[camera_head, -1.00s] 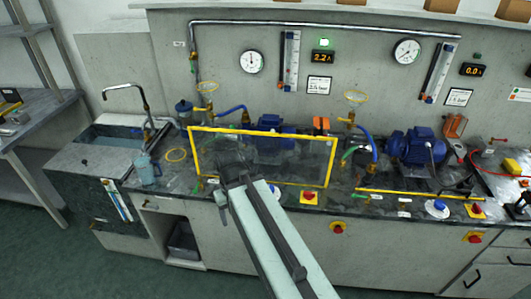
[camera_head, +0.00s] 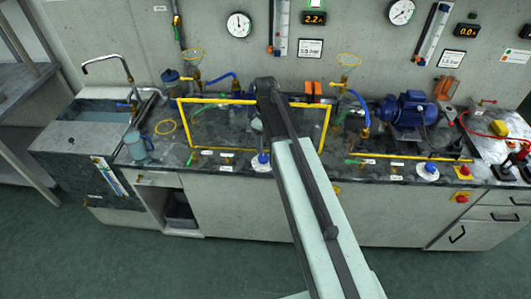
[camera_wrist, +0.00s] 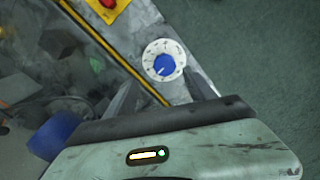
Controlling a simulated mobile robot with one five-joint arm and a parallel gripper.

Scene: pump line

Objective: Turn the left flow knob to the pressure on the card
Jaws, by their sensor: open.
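The left flow knob (camera_head: 262,160), a blue knob on a white dial plate, sits at the bench's front edge, just left of my arm. In the wrist view the knob (camera_wrist: 165,65) lies just beyond and between my fingertips, apart from them. My gripper (camera_wrist: 159,80) is open and empty; in the head view its fingers are mostly hidden by my arm. The card (camera_head: 310,48) hangs on the wall under the left digital display (camera_head: 313,18), which shows 2.2. The card's figure is too small to read surely.
A yellow-framed clear guard (camera_head: 180,125) stands behind the knob. A red button on a yellow plate (camera_wrist: 105,8) is near the knob. A second blue knob (camera_head: 428,168) is farther right. A jug (camera_head: 137,147) stands left by the sink. The floor in front is clear.

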